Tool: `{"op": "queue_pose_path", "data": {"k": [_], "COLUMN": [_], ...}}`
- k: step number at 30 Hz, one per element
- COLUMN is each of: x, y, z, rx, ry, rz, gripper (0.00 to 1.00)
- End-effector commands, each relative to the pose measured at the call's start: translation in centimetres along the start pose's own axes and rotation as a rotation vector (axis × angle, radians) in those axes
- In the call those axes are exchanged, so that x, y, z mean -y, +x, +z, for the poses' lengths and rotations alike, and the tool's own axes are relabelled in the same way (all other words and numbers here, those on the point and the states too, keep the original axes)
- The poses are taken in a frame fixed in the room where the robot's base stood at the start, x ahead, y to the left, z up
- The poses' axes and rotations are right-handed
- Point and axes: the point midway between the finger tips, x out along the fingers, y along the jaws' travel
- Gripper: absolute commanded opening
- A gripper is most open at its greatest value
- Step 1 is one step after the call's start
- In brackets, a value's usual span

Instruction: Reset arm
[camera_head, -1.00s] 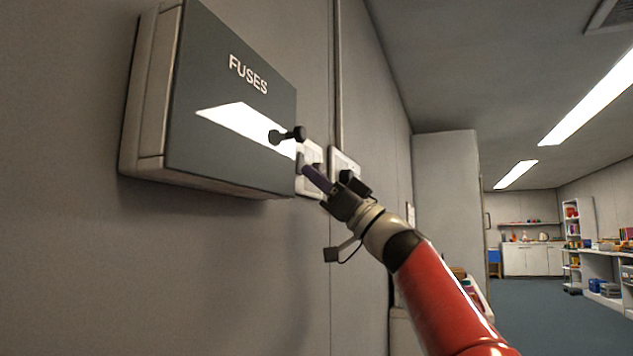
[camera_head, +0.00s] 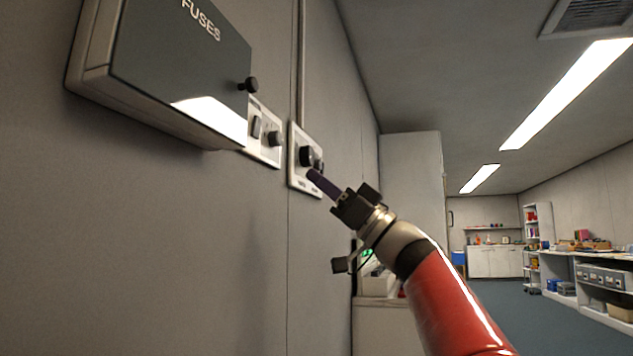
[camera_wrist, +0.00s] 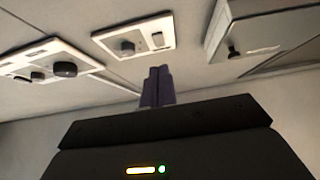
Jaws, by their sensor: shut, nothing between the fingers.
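My gripper (camera_head: 322,182) is at the end of my red arm in the middle of the head view. Its dark purple fingers are closed together with nothing between them. In the head view the fingertips overlap the lower right of a white wall plate with dark knobs (camera_head: 296,178); I cannot tell the gap between them. In the wrist view the shut fingers (camera_wrist: 157,87) point up from the gripper body, below another white plate with a knob and a switch (camera_wrist: 136,38).
A grey box marked FUSES (camera_head: 180,75) with a dark knob juts from the wall at upper left; it also shows in the wrist view (camera_wrist: 265,32). A white cabinet (camera_head: 410,190) stands beyond my arm. Open floor (camera_head: 490,310) and shelves (camera_head: 590,255) lie to the right.

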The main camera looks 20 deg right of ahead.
Motion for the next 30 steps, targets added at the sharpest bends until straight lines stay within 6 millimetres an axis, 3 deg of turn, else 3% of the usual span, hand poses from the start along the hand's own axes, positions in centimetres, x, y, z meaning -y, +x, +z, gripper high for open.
{"op": "queue_pose_path", "data": {"k": [11,14,17,20,22,26,30], "x": [0.0,0.3,1.5,3.7,5.8,9.7,14.0], "y": [0.0,0.4,1.1,0.8,-0.6,-5.9,-14.3], "z": [0.0,0.8,4.0,9.8,14.3,21.5,26.8], "rx": [0.000,0.030,0.145,0.353,0.525,0.826,1.111], "ry": [0.000,0.016,0.077,0.181,0.259,0.368,0.421], "rz": [0.001,0.007,0.038,0.109,0.183,0.349,0.550], "gripper": [0.00,0.00,0.00,0.00,0.00,0.00,0.00]}}
